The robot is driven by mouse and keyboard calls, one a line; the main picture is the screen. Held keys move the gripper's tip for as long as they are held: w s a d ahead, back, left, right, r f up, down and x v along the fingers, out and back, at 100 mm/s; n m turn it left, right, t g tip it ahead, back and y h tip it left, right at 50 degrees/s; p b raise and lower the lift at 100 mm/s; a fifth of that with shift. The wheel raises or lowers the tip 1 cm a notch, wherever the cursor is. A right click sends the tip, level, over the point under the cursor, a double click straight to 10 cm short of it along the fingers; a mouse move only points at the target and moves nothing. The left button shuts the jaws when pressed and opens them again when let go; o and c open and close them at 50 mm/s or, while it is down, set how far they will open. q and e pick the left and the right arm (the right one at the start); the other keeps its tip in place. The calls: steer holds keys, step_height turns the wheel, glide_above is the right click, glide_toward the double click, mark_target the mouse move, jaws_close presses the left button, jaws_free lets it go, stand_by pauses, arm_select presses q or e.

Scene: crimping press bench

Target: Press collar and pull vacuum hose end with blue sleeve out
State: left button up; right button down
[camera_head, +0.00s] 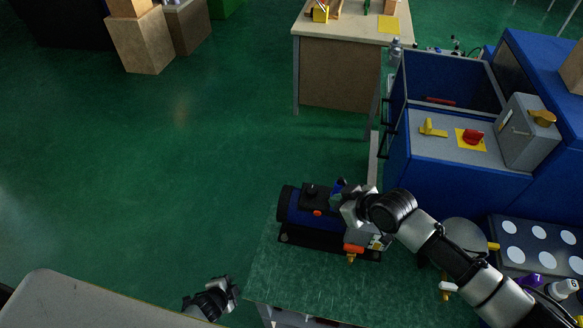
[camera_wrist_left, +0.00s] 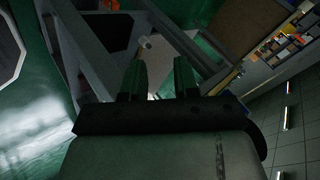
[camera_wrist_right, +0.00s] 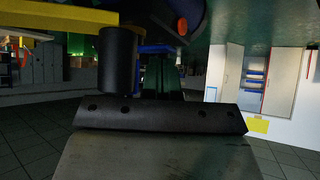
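A blue cylindrical unit (camera_head: 298,207) lies on a black base on the green bench. A short blue piece (camera_head: 341,184), which may be the hose sleeve, stands at its upper right, right beside my right gripper (camera_head: 347,208). In the right wrist view a blue part (camera_wrist_right: 156,48) shows just beyond the dark green finger area. A black cylinder (camera_wrist_right: 118,60) hides part of the fingers, so their gap and any grip are unclear. The collar and hose cannot be made out. My left gripper (camera_head: 231,288) is open and empty, off the bench's left edge; its two fingers stand apart in the left wrist view (camera_wrist_left: 159,78).
An orange-red part (camera_head: 353,248) and brass fitting sit at the unit's front right. A blue machine (camera_head: 440,165) with a red knob stands behind right. A panel with white discs (camera_head: 510,254) lies at right. The bench front (camera_head: 310,285) is clear.

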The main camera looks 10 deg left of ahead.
arm_select(q)
steer(key=w+d+r+m+t+h, duration=0.1)
steer(key=w+r+m+t+h, duration=0.25)
steer(key=w+r+m, duration=0.6)
steer(key=m+g+h, duration=0.9)
steer(key=m, duration=2)
glide_toward(338, 180)
steer(key=shift+y, duration=0.25)
steer(key=x, duration=0.9)
steer(key=shift+w+d, duration=0.1)
steer(key=shift+d, duration=0.25)
steer(key=shift+c, duration=0.2)
